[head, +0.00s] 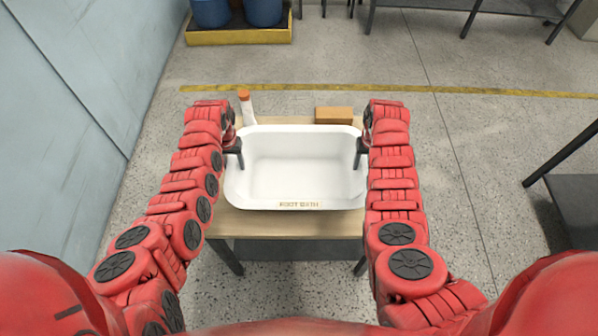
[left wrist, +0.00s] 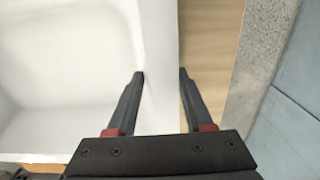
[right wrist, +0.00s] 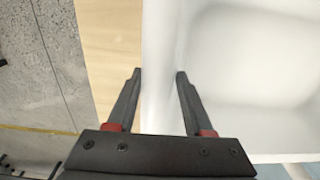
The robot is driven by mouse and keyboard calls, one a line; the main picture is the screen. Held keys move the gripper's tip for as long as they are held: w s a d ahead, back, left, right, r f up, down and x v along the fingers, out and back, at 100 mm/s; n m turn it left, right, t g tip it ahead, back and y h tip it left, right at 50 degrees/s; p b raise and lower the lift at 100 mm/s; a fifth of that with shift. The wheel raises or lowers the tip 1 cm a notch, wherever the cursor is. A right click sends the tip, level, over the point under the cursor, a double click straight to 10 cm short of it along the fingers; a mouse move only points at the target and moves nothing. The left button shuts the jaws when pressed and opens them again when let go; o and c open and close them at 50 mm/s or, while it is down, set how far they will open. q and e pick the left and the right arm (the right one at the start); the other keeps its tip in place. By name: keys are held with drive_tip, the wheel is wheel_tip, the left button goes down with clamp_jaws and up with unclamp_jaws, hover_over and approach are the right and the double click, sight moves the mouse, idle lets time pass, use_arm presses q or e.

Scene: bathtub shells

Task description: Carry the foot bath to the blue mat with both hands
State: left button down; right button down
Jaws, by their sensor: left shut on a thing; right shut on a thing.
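The foot bath (head: 290,175) is a white rectangular tub with a label on its front wall. It is over a wooden table (head: 285,224); I cannot tell whether it touches the top. My left gripper (head: 236,150) is shut on its left rim, one finger inside and one outside, as the left wrist view (left wrist: 163,75) shows. My right gripper (head: 361,152) is shut on its right rim, and it also shows in the right wrist view (right wrist: 159,73). The tub looks empty and level. No blue mat is in view.
A white bottle with an orange cap (head: 246,107) and a brown box (head: 334,114) stand at the table's back edge. Blue barrels (head: 262,11) on a yellow base are at the back. A wall is close on the left. A dark table (head: 575,205) is at the right, with open floor between.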

use_arm(q)
drive_tip(key=shift+r, duration=0.2)
use_arm(e)
drive_tip(key=shift+r, duration=0.15)
